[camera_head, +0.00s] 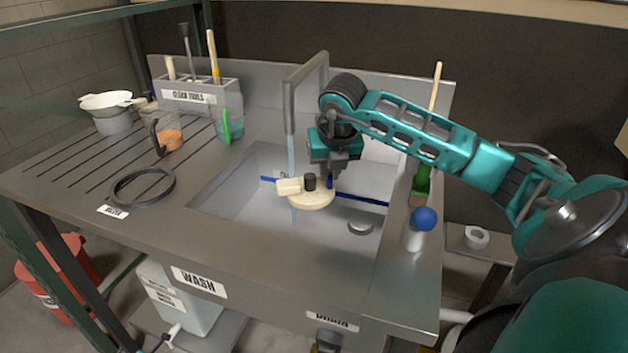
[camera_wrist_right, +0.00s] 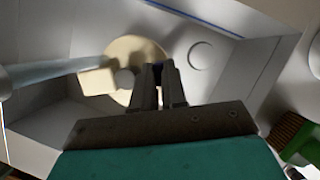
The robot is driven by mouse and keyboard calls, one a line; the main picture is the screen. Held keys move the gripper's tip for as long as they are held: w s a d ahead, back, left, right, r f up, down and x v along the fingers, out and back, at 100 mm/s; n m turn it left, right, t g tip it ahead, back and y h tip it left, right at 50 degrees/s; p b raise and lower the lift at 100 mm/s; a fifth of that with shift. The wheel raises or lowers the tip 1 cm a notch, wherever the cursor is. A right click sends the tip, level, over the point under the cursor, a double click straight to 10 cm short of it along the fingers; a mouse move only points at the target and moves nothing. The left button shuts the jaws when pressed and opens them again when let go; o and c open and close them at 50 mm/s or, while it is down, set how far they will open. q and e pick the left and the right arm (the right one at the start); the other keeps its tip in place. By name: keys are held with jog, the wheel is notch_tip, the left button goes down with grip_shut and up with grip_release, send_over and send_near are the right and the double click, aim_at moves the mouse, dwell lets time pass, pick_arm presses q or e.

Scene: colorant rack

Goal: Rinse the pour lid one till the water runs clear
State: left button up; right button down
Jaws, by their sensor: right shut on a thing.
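The pour lid (camera_head: 312,199) is a cream disc with a block-like spout and a dark round knob. It is held over the sink basin (camera_head: 250,215). In the right wrist view the lid (camera_wrist_right: 122,58) lies beyond the fingertips of my gripper (camera_wrist_right: 160,72). A pale blue water stream (camera_head: 291,155) falls from the faucet (camera_head: 290,95) beside the lid's spout. The stream (camera_wrist_right: 60,70) also shows in the right wrist view. My left gripper is not in view.
A blue-topped bottle (camera_head: 424,222) and a green brush (camera_head: 422,180) stand on the right rim. A black ring (camera_head: 142,187) lies on the drainboard, with cups (camera_head: 163,132) behind it. A tool holder (camera_head: 195,95) stands at the back. A round drain (camera_head: 361,227) is in the basin floor.

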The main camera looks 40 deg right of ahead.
aim_at(315, 178)
jog(key=shift+s+a, duration=0.3)
jog(key=shift+a, duration=0.45)
jog(key=shift+s+a, duration=0.25)
jog(key=shift+a, duration=0.45)
jog(key=shift+s+a, duration=0.3)
jog(key=shift+a, duration=0.45)
jog(key=s+a+r+p, duration=0.2)
jog(key=a+r+p, duration=0.1)
jog(key=a+r, duration=0.1)
jog(key=shift+a+p, duration=0.3)
